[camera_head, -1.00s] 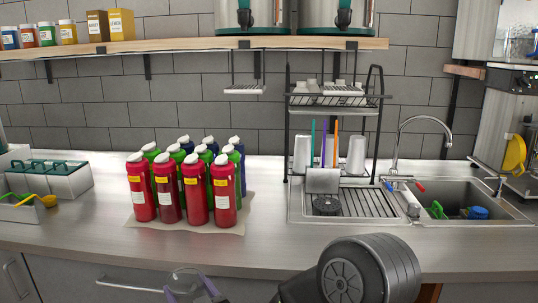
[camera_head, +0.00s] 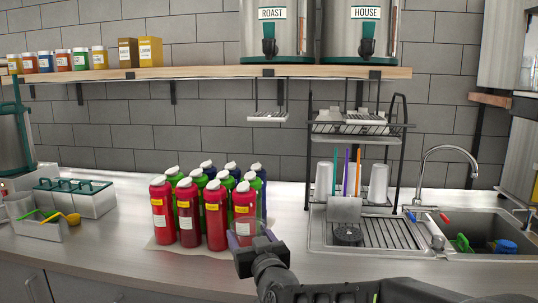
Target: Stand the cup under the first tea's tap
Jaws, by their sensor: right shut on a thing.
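A clear see-through cup (camera_head: 250,228) is in my right gripper (camera_head: 242,240), which is shut on it. The cup is hard to make out against the red bottles behind it. It is low, over the front of the counter, below the shelf. Two large steel dispensers stand on the shelf above, labelled ROAST (camera_head: 272,13) and HOUSE (camera_head: 365,13). Each has a dark green tap, the ROAST tap (camera_head: 269,42) and the HOUSE tap (camera_head: 367,45). Small grated trays hang below the shelf, one under the ROAST tap (camera_head: 267,117). My left gripper is not in view.
Several red, green and blue bottles (camera_head: 189,218) stand on a mat beside the cup. A drying rack (camera_head: 400,160) and sink (camera_head: 480,240) are at the right. Another dispenser (camera_head: 12,140) stands at the far left, near lidded bins (camera_head: 75,200). The shelf edge (camera_head: 180,74) overhangs the counter.

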